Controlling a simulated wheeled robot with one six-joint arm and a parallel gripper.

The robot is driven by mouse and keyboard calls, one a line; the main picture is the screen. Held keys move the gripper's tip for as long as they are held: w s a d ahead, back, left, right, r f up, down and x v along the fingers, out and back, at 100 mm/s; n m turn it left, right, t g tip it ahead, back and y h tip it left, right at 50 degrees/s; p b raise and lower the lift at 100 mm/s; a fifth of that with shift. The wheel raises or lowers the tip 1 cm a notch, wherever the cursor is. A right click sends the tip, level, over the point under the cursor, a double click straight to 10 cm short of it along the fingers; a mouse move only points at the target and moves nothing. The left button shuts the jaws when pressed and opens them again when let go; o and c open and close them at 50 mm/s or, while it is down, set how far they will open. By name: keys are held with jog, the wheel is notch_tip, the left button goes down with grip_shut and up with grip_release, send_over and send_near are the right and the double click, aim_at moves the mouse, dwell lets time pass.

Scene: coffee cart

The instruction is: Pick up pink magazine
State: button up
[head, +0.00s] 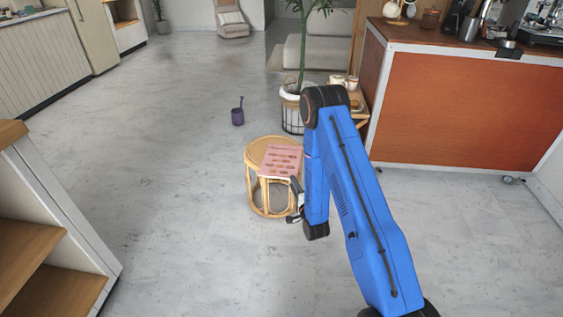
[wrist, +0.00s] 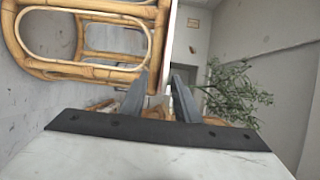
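The pink magazine (head: 281,160) lies flat on top of the round rattan stool (head: 252,155) in the head view, with its near edge reaching the stool's front rim. My gripper (head: 295,196) is low at the stool's right front side, close to the magazine's near right corner. In the wrist view my gripper (wrist: 161,78) is open, with a gap between its two fingers. The stool's cane frame (wrist: 85,70) fills the upper left there. A thin pale edge beside the stool top, seemingly the magazine (wrist: 172,35), runs down toward the gap. I cannot tell if the fingers touch it.
A potted plant (head: 291,112) and a small wooden side table (head: 359,108) stand behind the stool. A purple watering can (head: 238,116) is on the floor. The orange-fronted counter (head: 460,110) is at the right, wooden shelves (head: 50,240) at the left.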

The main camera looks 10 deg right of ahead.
aim_at(287, 172)
jog(key=shift+w+a+r, duration=0.15)
jog(key=shift+w+a, duration=0.1)
jog(key=shift+w, duration=1.05)
jog(key=shift+w+a+r, duration=0.1)
jog(key=shift+w+a, duration=0.1)
jog(key=shift+w, duration=1.05)
jog(key=shift+w+a+r, duration=0.15)
jog(key=shift+w+a, duration=0.1)
jog(key=shift+w, duration=1.05)
grip_shut()
